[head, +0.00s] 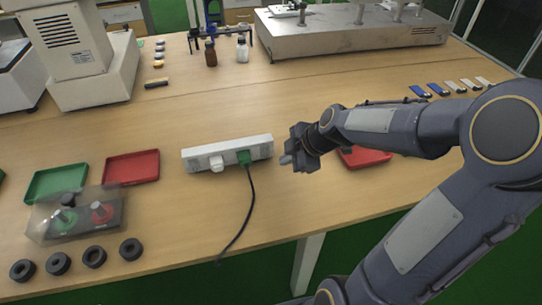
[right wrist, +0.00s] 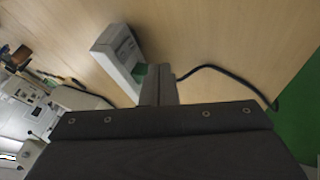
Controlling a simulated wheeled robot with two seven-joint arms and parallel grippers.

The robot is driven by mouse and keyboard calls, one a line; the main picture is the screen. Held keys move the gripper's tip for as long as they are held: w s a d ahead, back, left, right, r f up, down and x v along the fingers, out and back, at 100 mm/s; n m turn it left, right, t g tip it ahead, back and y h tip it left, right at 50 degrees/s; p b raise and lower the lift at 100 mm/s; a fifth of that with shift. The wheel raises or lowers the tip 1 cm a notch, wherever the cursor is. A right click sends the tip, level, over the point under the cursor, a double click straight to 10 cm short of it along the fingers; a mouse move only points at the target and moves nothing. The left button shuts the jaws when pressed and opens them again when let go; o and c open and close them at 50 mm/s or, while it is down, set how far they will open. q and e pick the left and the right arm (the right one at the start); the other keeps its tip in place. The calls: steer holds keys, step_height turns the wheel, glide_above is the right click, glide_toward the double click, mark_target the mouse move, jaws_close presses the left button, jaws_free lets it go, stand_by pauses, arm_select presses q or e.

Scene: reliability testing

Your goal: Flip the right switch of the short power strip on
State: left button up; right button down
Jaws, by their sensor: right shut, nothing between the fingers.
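The short white power strip (head: 200,153) lies on the table in the middle of the head view. A white plug (head: 217,163) and a green plug (head: 244,158) with a black cable sit in it. In the right wrist view the strip (right wrist: 112,58) shows beyond the fingers, with part of it hidden. My right gripper (head: 287,160) is shut and empty, just right of the strip's right end in the head view. Its closed fingers (right wrist: 159,84) show in the right wrist view. The switches are too small or hidden to make out. My left gripper is not in view.
A red tray (head: 364,157) lies partly behind my right arm. Another red tray (head: 131,166) and a green tray (head: 57,182) lie left of the strip. A button box (head: 75,216) and several black rings stand front left. The black cable (head: 247,215) runs toward the front edge.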

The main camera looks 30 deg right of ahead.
mark_target(265, 152)
steer(key=x, duration=0.6)
steer(key=w, duration=0.1)
steer(key=w+p, duration=0.1)
steer(key=w, duration=0.1)
steer(key=shift+w+d+f, duration=0.15)
steer(key=shift+d+f, duration=0.05)
steer(key=shift+f, duration=0.2)
steer(key=shift+w+d+f, duration=0.1)
steer(key=shift+w+d, duration=0.05)
steer(key=shift+w, duration=0.35)
steer(key=f+b, duration=0.1)
steer(key=b, duration=0.2)
steer(key=shift+w+d, duration=0.1)
steer(key=shift+w, duration=0.1)
steer(key=shift+r+p, duration=0.35)
steer(key=shift+r, duration=0.2)
